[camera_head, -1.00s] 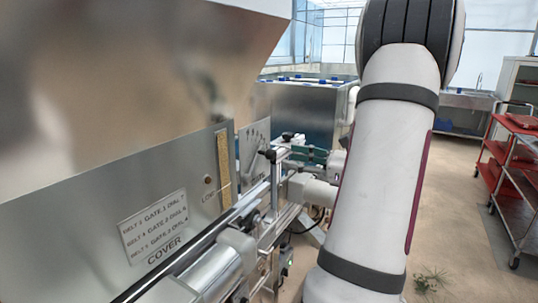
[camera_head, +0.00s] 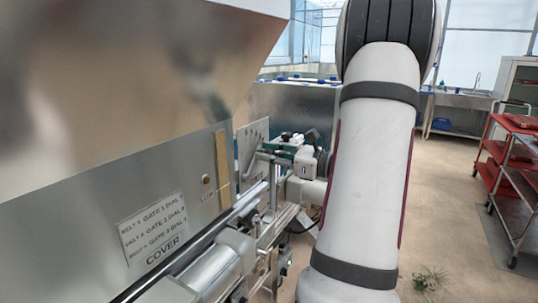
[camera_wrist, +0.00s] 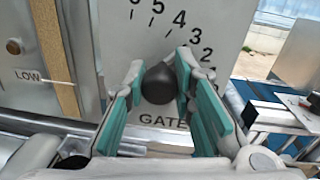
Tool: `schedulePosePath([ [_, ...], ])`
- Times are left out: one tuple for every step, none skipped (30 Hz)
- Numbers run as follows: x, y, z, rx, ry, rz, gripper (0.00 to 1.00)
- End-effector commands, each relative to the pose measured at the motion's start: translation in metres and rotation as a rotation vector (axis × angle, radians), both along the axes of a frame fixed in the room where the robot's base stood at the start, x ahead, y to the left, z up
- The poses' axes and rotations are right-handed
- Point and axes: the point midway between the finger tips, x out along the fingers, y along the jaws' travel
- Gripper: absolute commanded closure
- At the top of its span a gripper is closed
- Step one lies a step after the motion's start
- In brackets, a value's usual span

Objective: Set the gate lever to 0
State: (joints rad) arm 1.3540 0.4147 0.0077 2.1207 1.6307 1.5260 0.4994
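The gate plate (camera_wrist: 225,20) is a pale panel with a curved number scale and the word GATE below it. Numbers from about 5 down to 2 show; the lower end is hidden behind my right finger. The gate lever's dark round knob (camera_wrist: 160,84) is in front of the plate, above the word GATE. My gripper (camera_wrist: 161,68) has its teal-padded fingers apart on either side of the knob, with no clear squeeze on it. In the head view my gripper (camera_head: 284,150) is at the gate plate (camera_head: 250,148); the lever is hard to make out there.
The machine's metal cover with a printed label (camera_head: 154,228) is on the left. A brass-coloured LOW gauge strip (camera_wrist: 54,50) stands left of the plate. A steel tank (camera_head: 300,105) is behind. A red trolley (camera_head: 512,165) stands right, with open floor between.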

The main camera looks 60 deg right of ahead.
Motion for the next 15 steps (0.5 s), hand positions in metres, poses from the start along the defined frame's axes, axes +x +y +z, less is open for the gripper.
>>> schedulePosePath([
  [0.0001,0.0001,-0.0001,0.0,0.0,0.0,1.0],
  [0.0001,0.0001,-0.0001,0.0,0.0,0.0,1.0],
  [0.0,0.0001,-0.0001,0.0,0.0,0.0,1.0],
  [0.0,0.0001,-0.0001,0.0,0.0,0.0,1.0],
  [0.0,0.0001,-0.0001,0.0,0.0,0.0,1.0],
  [0.0,0.0001,-0.0001,0.001,0.0,0.0,1.0],
  [0.0,0.0001,-0.0001,0.002,0.0,0.0,1.0],
  [0.0,0.0,-0.0002,0.004,0.001,0.0,1.0],
  [-0.0001,-0.0002,-0.0003,0.009,0.001,0.001,1.0],
  [-0.0001,-0.0006,-0.0003,0.014,0.001,0.001,1.0],
  [-0.0002,-0.0008,-0.0005,0.02,0.002,0.001,1.0],
  [-0.0002,-0.0015,-0.001,0.031,0.003,0.001,1.0],
  [-0.0002,-0.002,-0.0015,0.041,0.004,0.001,1.0],
  [-0.0001,-0.0027,-0.0021,0.053,0.005,0.001,1.0],
  [-0.0001,-0.0038,-0.0027,0.072,0.006,0.002,1.0],
])
